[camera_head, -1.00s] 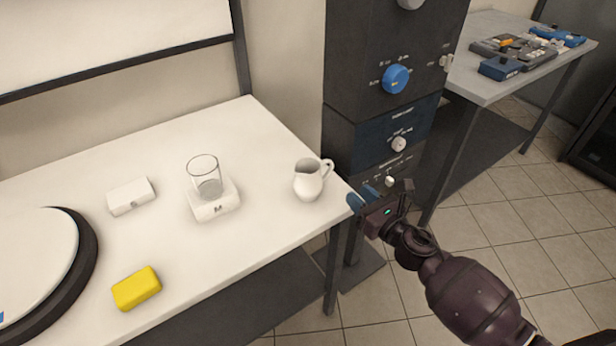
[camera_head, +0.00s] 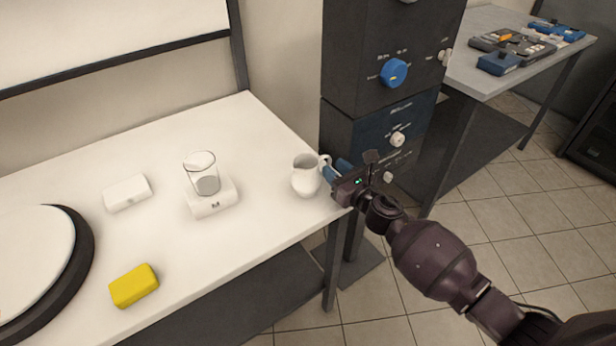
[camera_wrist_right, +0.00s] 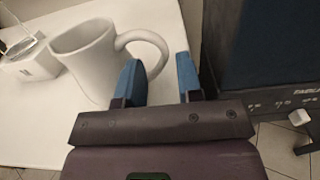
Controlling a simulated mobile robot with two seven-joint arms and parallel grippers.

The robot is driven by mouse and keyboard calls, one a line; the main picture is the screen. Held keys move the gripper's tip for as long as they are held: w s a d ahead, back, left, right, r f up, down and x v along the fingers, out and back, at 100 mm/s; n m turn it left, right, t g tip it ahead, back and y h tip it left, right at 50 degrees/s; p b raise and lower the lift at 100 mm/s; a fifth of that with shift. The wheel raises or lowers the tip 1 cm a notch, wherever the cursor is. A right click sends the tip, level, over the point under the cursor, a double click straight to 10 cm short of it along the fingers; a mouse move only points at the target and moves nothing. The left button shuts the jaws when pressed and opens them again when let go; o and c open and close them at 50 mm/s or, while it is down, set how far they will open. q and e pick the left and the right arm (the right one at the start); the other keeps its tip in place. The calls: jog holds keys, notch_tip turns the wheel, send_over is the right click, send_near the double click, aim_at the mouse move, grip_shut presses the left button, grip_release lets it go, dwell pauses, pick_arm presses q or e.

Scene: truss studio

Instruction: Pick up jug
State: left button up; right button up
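The white jug (camera_head: 305,178) stands upright near the right end of the white table (camera_head: 262,222). Its handle points right, towards my right gripper (camera_head: 335,171). In the right wrist view, the jug (camera_wrist_right: 88,62) is at upper left and its handle reaches towards the gap between the blue fingertips of my right gripper (camera_wrist_right: 160,75). The fingers are apart, one on each side of the handle's outer end. I cannot tell whether they touch it. My left gripper is not in view.
A glass beaker (camera_head: 202,172) sits on a small white scale (camera_head: 212,203) left of the jug. A white box (camera_head: 127,193), a yellow block (camera_head: 134,287) and a round black-rimmed plate (camera_head: 75,270) are further left. A dark cabinet (camera_head: 350,60) with knobs stands close behind the gripper.

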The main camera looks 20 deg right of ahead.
jog(key=shift+x, duration=0.8)
grip_shut()
